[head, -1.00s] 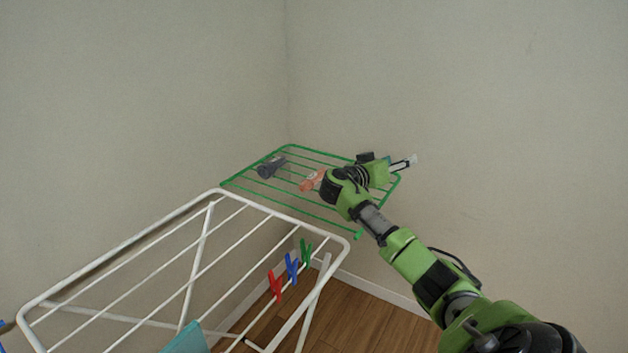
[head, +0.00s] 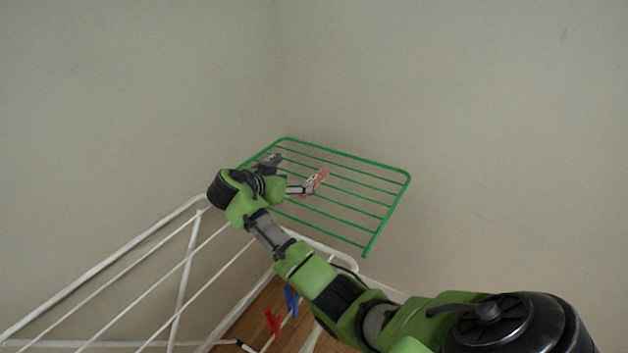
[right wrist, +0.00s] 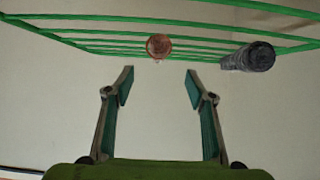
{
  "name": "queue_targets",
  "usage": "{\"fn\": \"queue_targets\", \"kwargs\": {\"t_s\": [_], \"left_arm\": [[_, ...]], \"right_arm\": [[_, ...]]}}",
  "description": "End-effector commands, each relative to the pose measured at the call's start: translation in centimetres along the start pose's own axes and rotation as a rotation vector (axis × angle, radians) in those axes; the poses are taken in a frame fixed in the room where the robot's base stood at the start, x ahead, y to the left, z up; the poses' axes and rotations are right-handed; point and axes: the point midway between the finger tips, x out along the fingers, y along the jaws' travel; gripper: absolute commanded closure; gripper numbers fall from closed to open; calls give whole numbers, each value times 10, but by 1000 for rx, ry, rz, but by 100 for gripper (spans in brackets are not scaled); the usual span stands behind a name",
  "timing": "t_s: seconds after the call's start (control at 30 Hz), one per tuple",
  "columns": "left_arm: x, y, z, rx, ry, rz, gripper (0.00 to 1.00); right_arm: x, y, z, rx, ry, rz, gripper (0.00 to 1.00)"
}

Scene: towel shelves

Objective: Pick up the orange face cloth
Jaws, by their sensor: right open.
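The orange face cloth (head: 317,181) is a small roll on the green wire shelf (head: 388,218) in the corner. In the right wrist view the cloth (right wrist: 158,46) shows its round end, just beyond and above the gap between the fingertips. My right gripper (head: 302,189) comes from the left side and points right, its tips close to the cloth. In the right wrist view my right gripper (right wrist: 159,80) has its fingers spread with nothing between them. Whether the tips touch the cloth cannot be told. My left gripper is out of view.
A dark grey roll (head: 269,161) lies on the same shelf to the left; it also shows in the right wrist view (right wrist: 249,57). A white drying rack (head: 98,268) with red (head: 272,322) and blue pegs (head: 290,299) stands below. Bare walls close in behind the shelf.

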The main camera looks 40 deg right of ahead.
Motion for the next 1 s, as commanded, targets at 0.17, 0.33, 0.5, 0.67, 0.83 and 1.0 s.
{"fn": "queue_targets", "kwargs": {"t_s": [0.17, 0.33, 0.5, 0.67, 0.83, 1.0], "left_arm": [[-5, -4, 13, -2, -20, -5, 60], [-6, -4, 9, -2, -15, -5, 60], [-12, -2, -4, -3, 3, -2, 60], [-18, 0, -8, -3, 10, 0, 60], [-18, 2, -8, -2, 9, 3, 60], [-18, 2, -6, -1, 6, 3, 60]], "right_arm": [[35, 1, -1, -2, 1, 4, 50], [52, 1, -1, -1, 1, 1, 50], [66, 3, -3, -3, 1, 4, 50], [91, 5, -2, -1, 1, 3, 50], [104, 5, 0, -1, 1, 1, 50], [106, 4, 0, 0, 1, 0, 50]]}}
